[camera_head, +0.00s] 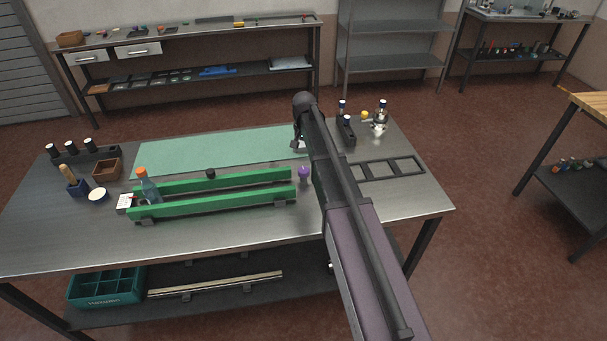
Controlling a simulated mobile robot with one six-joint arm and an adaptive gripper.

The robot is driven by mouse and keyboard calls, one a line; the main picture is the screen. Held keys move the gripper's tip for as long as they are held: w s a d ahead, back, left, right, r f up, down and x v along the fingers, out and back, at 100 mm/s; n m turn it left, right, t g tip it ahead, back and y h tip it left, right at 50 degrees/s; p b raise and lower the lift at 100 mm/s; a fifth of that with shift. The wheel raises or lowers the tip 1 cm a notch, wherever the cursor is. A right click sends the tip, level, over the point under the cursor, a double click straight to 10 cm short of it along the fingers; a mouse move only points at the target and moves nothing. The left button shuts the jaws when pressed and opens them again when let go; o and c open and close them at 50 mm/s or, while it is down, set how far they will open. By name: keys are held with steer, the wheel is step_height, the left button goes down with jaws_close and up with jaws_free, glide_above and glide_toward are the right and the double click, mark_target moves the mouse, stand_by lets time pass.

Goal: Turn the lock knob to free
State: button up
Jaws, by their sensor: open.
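A green rail fixture (215,203) with two long parallel rails lies on the metal workbench. A small black knob (211,173) stands at its far rail, near the middle. A purple round knob (304,174) stands just past the fixture's right end, left of my arm. I cannot tell from the picture which of them is the lock knob, or its turn position. My gripper (299,144) is mostly hidden behind my arm, over the right end of the green mat, farther back than both knobs. It is open, and no held thing shows.
An orange-capped bottle (149,190) stands at the fixture's left end beside a white card (125,202). A black frame (391,169) and small holders (346,131) are right of my arm. The green mat (222,150) is clear. A teal crate (106,287) sits on the lower shelf.

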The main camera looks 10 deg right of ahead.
mark_target(304, 170)
steer(key=shift+f+b, duration=4.5)
steer(key=shift+f, duration=0.25)
steer(key=shift+c, duration=0.2)
steer(key=c, duration=0.8)
